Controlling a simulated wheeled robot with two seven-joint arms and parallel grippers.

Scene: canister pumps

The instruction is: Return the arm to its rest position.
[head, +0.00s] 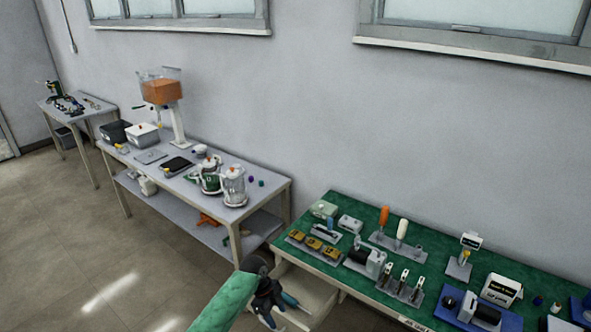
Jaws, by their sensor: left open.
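My left gripper (280,309) shows at the bottom of the head view, at the end of my green arm. It is open, and nothing shows between its fingers. It is in front of the gap between the grey table (277,184) and the green-topped bench (340,205), over or before a pale open drawer or box (312,300); I cannot tell how far apart they are. My right gripper is not in view.
The green bench holds several tools and fixtures, including an orange-handled tool (384,215) and clamps (404,280). A dispenser with orange contents (161,91) stands on the grey table. A small table (97,108) is at far left. The floor at left is clear.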

